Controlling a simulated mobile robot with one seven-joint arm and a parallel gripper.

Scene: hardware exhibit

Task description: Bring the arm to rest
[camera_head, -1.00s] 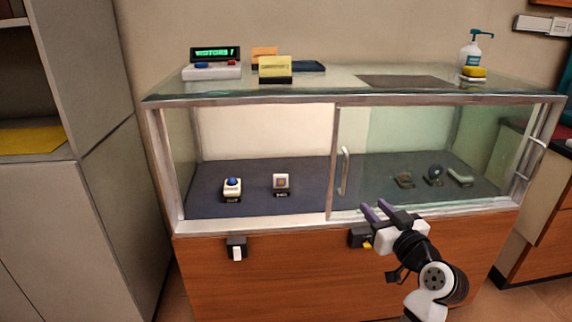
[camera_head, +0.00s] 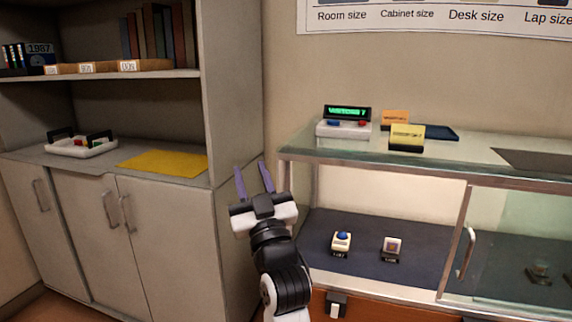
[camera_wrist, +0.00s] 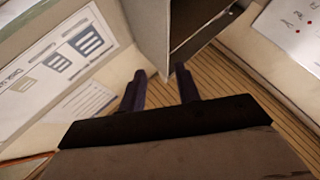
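My gripper (camera_head: 254,182) is in the middle of the head view, raised, with its two purple fingers pointing up and apart. Nothing shows between the fingers. It appears in front of the side panel of the grey cabinet, left of the glass display case (camera_head: 390,176). In the wrist view the gripper (camera_wrist: 160,85) shows two dark fingers spread apart, with wooden floor visible between and beyond them.
A grey cabinet (camera_head: 160,240) with open shelves stands left, holding a white tray (camera_head: 82,148) and a yellow sheet (camera_head: 163,162). The case holds small exhibits (camera_head: 341,243); a counter display (camera_head: 346,121) and sign (camera_head: 407,137) stand on top.

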